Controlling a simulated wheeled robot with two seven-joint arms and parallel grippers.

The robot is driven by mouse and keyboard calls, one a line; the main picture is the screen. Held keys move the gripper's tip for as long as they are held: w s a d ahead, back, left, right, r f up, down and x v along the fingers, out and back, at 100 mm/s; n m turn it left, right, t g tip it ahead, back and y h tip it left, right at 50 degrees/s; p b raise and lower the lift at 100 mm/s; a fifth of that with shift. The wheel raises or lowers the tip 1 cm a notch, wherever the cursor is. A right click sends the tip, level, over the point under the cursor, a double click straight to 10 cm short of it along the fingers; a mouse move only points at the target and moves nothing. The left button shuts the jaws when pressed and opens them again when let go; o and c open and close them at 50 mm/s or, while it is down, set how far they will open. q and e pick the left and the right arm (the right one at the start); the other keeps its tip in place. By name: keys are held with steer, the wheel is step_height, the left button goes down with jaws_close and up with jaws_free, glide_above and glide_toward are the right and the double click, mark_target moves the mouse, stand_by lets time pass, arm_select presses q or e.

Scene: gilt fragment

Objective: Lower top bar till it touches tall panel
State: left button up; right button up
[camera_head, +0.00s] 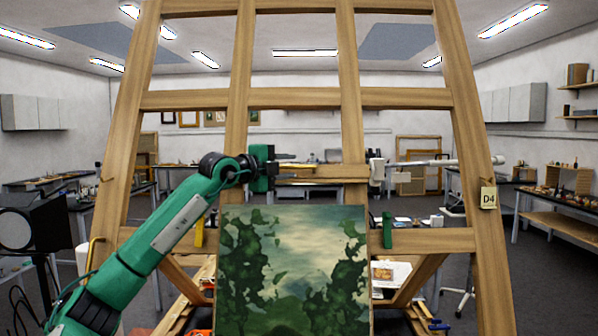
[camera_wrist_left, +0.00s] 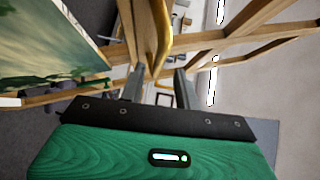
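The tall panel (camera_head: 293,270) is a green landscape painting standing upright low on the wooden easel; part of it shows at left in the left wrist view (camera_wrist_left: 45,50). The top bar (camera_head: 325,174) is a short horizontal wooden bar above the panel, with a visible gap between them. My left gripper (camera_head: 305,161) is at the bar's left part, its fingers pointing right. In the left wrist view its two fingers (camera_wrist_left: 160,88) are apart, with wood (camera_wrist_left: 152,40) showing between and beyond them. Contact with the bar cannot be told. My right gripper is not in view.
The easel's uprights (camera_head: 348,100) and crossbeam (camera_head: 440,240) surround the panel. A yellow clip (camera_head: 199,232) and a green clip (camera_head: 387,230) sit on the crossbeam. A white device (camera_head: 377,170) is right of the bar. Workbenches (camera_head: 560,215) line the room.

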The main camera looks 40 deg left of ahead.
mark_target(292, 167)
arm_select(q)
steer(key=shift+w+a+f+p, duration=0.15)
steer(key=shift+w+p, duration=0.1)
steer(key=shift+w, duration=0.5)
steer(key=shift+w+d+f+p, duration=0.1)
steer(key=shift+w+p, duration=0.15)
steer(key=shift+w, duration=0.5)
jaws_close()
